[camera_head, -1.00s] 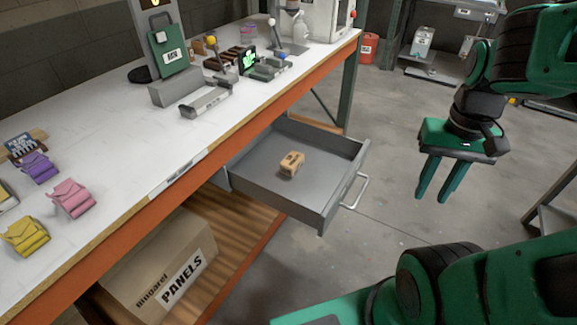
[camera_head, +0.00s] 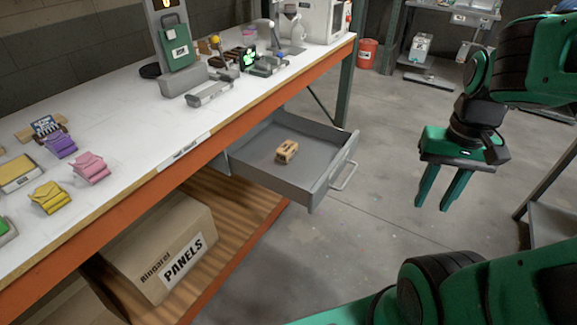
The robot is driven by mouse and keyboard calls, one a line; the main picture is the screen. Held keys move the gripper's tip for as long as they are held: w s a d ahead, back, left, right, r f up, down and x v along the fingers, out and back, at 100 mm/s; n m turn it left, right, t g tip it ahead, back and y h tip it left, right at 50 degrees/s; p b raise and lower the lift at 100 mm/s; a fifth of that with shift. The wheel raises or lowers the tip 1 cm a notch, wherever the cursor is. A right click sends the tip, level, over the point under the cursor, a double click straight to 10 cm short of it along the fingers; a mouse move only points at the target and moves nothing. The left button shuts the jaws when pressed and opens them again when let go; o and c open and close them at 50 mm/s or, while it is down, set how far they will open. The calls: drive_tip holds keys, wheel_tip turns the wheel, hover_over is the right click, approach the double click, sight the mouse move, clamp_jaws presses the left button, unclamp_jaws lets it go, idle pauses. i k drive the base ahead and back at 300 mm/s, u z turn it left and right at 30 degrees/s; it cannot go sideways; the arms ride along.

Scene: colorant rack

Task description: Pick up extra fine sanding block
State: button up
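A small tan block with dark marking (camera_head: 286,151) lies in the open grey drawer (camera_head: 330,180) under the workbench; its label is too small to read, so I cannot tell if it is the extra fine sanding block. My gripper (camera_head: 442,198) hangs in the air to the right of the drawer, fingers pointing down. Its two green fingers are apart with nothing between them.
The white workbench (camera_head: 120,130) holds pink (camera_head: 90,168), purple (camera_head: 61,145) and yellow (camera_head: 49,197) items, and a green case (camera_head: 175,45). A cardboard box (camera_head: 160,245) sits on the shelf below. Grey floor (camera_head: 390,160) is clear between drawer and gripper.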

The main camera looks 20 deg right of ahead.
sight(290, 149)
drive_tip(key=u, duration=0.15)
drive_tip(key=i, duration=1.05)
drive_tip(key=z, duration=0.3)
